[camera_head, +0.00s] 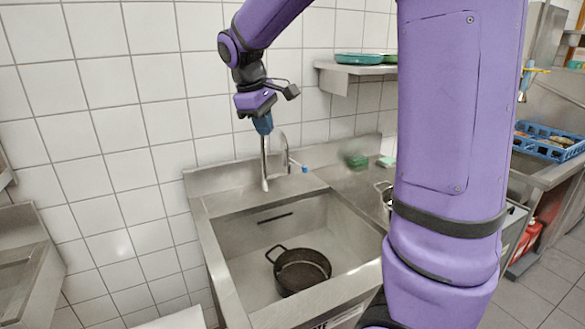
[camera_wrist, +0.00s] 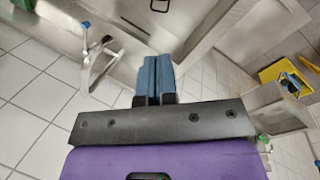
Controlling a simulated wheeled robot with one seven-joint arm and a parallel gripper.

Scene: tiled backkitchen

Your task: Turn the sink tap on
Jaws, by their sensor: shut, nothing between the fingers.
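The sink tap (camera_head: 264,165) is a curved metal spout at the back of the steel sink (camera_head: 215,232). Its small blue-tipped part (camera_head: 304,169) sticks out to the right of the spout. My gripper (camera_head: 264,130) points down with its blue fingers shut and empty, at the top of the tap in the head view. In the wrist view the shut fingers (camera_wrist: 158,62) lie to the right of the curved tap (camera_wrist: 88,72), with a visible gap. The blue tip (camera_wrist: 86,25) shows there too. Contact with the tap cannot be told from the head view.
A dark pan (camera_head: 302,270) lies in the sink basin. A wall shelf (camera_head: 340,68) with green pans is behind to the right. A pot and green items stand on the right counter. A blue crate (camera_head: 550,147) is farther right. Tiled wall rises close behind the tap.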

